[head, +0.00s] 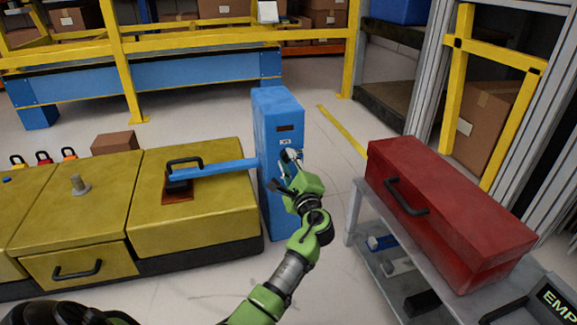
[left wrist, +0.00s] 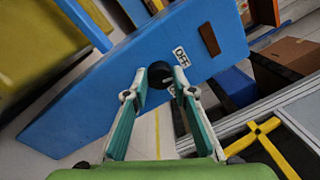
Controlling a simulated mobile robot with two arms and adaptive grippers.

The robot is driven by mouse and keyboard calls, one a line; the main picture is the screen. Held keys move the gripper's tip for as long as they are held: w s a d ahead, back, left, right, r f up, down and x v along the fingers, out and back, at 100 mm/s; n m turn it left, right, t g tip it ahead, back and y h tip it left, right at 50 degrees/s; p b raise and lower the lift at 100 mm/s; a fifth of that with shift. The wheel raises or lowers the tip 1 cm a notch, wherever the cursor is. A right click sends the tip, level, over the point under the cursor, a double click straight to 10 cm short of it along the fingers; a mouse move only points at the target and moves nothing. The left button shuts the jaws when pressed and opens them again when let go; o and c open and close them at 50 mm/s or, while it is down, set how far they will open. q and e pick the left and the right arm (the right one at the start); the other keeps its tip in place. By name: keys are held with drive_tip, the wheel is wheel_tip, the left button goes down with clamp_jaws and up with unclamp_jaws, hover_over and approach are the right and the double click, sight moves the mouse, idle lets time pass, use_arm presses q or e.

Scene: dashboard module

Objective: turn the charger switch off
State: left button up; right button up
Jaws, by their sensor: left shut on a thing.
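The blue charger box (head: 280,105) stands upright just right of the middle in the head view. It fills the centre of the left wrist view as a tilted blue panel (left wrist: 95,105). On its face is a dark round switch (left wrist: 159,72), with an "OFF" label (left wrist: 181,57) beside it and a second, partly covered label near the fingers. My left gripper (head: 288,162) is at the charger's front face. In the left wrist view its fingertips (left wrist: 160,86) are closed around the switch. The fingers hide the switch in the head view, and I cannot tell its setting.
A blue bar (head: 215,169) joins the charger to a yellow unit (head: 200,222) on the left. A red toolbox (head: 455,205) sits on a grey cart (head: 362,205) to the right. A yellow railing (head: 190,38) runs behind. The floor between charger and cart is mostly clear.

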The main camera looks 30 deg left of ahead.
use_arm(q)
drive_tip(key=shift+f+n+b, duration=0.15)
drive_tip(key=shift+n+b, duration=0.45)
drive_tip(key=shift+n, duration=1.1)
drive_tip(key=o, duration=1.1)
wheel_tip(320, 180, up, 10)
drive_tip(key=shift+s+f, duration=0.1)
drive_tip(key=shift+f, duration=0.05)
drive_tip(key=shift+d+r, duration=0.15)
drive_tip(key=shift+r, duration=0.1)
